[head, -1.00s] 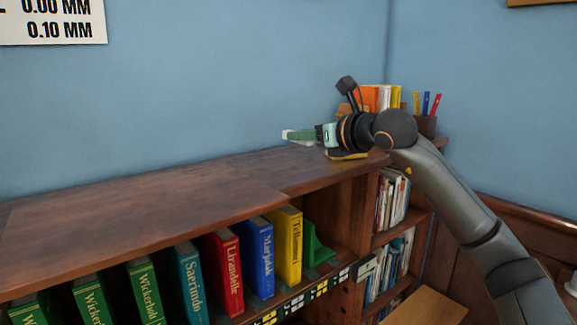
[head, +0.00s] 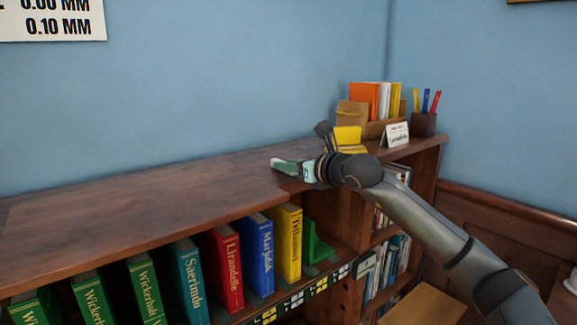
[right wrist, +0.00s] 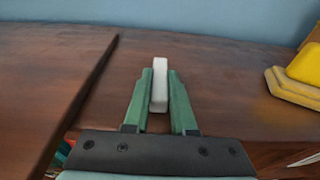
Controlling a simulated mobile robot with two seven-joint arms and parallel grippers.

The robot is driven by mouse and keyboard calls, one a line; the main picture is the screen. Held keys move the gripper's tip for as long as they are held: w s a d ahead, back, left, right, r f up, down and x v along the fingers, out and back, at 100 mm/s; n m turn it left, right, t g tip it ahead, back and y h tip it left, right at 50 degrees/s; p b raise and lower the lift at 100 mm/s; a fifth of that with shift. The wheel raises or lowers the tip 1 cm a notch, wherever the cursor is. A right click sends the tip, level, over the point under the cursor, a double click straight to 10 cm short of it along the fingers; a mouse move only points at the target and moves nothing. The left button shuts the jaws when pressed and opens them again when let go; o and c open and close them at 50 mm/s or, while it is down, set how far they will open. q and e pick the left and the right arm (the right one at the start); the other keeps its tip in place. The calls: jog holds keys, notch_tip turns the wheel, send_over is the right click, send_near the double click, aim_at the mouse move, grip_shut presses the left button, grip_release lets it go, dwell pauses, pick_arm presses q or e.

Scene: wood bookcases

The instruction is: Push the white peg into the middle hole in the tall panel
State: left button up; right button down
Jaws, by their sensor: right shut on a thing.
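My right gripper (head: 284,165) has green fingers and is shut on the white peg. In the right wrist view, the white peg (right wrist: 160,72) stands between the fingertips (right wrist: 160,92) and sticks out beyond them. The gripper is above the bookcase top, near its front edge; I cannot tell the exact gap. The tall panel (head: 343,300) appears to be the dark wood upright right of the book row, below the gripper. Its holes are too small and dark to tell apart. My left gripper is not in view.
Books, ending in a yellow one (head: 288,245) and a green bookend (head: 315,243), fill the shelf. The bookcase top (head: 150,212) is clear at left. A yellow block (head: 347,135), a card (head: 396,135) and a pen cup (head: 423,124) stand at its right end.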

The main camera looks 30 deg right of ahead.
jog(key=shift+f, duration=0.25)
jog(key=c, duration=0.7)
grip_release()
jog(key=shift+r, duration=0.1)
jog(key=shift+c, duration=0.2)
